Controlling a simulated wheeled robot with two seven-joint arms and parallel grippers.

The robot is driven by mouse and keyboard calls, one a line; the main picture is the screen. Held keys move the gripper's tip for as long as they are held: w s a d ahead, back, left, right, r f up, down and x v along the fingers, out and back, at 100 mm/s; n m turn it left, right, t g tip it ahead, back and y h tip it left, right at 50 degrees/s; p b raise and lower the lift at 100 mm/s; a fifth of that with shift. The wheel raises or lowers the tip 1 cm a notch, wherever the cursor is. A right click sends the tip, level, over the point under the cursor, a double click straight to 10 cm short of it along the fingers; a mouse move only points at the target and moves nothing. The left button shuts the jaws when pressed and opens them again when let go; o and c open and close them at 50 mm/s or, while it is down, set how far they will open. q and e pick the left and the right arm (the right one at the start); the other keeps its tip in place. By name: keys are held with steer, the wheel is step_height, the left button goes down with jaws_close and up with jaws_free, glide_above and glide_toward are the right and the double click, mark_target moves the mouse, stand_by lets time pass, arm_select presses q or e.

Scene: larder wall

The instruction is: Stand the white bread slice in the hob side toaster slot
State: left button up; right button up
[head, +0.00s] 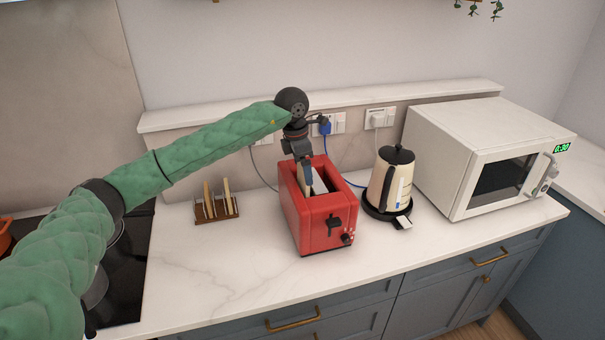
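The red toaster (318,236) stands upright on the counter, its lever and knob facing me. My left gripper (308,186) points down at the toaster's top opening, its fingertips at or just inside it. A pale, whitish piece (320,184) shows in the opening beside the fingers. It looks like the white bread slice, mostly hidden by the toaster; I cannot tell for sure which slot it is in. The finger gap is too small and covered to judge whether the gripper holds it. My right gripper is out of view.
A wooden rack (217,214) left of the toaster holds a brown slice (208,197) and a paler slice (228,193). A cream kettle (388,180) and white microwave (470,160) stand to the right. A black hob (125,270) is at left. The front counter is clear.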

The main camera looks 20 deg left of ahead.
mark_target(301, 168)
arm_select(q)
steer(key=shift+s+f+p, duration=0.1)
steer(key=shift+f+p, duration=0.3)
steer(key=shift+f, duration=0.05)
steer(key=shift+f+p, duration=0.5)
steer(key=shift+f, duration=0.85)
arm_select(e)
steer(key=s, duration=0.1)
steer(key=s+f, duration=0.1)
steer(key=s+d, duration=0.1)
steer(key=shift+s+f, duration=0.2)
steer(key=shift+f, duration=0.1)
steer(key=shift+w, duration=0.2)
arm_select(q)
steer(key=o, duration=0.7)
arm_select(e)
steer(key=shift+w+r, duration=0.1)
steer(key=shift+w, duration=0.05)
arm_select(q)
steer(key=shift+r, duration=0.1)
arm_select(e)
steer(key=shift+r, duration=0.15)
